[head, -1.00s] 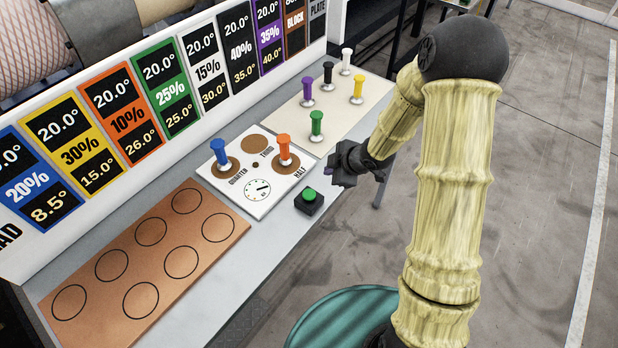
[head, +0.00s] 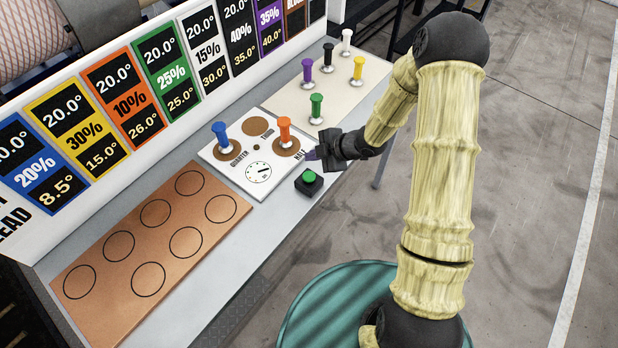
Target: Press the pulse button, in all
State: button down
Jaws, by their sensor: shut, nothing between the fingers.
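The pulse button is a green cap (head: 309,176) on a small black box, on the grey ledge in front of the white dial plate (head: 228,176). My gripper (head: 312,156) is shut and empty. In the picture it is just above and slightly right of the button, by the plate's right corner; I see no contact with the button. A blue peg (head: 221,137) and an orange peg (head: 284,132) stand upright on the plate's brown spots. The third brown spot, at the back, is bare. The plate also bears a small round dial (head: 258,172).
A beige panel (head: 338,98) behind holds upright green (head: 316,108), purple (head: 307,74), black (head: 328,58), yellow (head: 357,71) and white (head: 346,42) pegs. A brown panel (head: 140,255) with empty circles lies front left. Coloured number cards line the upright board.

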aim_at(313, 177)
notch_tip(313, 177, down, 6)
jog(key=b, duration=0.4)
jog(key=shift+f+b, duration=0.25)
jog(key=shift+b, duration=0.1)
dwell(1.5)
jog(key=shift+f+b, duration=0.35)
jog(key=shift+f, duration=0.05)
jog(key=shift+f+b, duration=0.45)
jog(key=shift+f, duration=0.05)
dwell(0.8)
dwell(0.3)
jog(key=shift+r+p, duration=0.85)
jog(key=shift+r, duration=0.1)
notch_tip(313, 177, up, 5)
jog(key=p, duration=0.4)
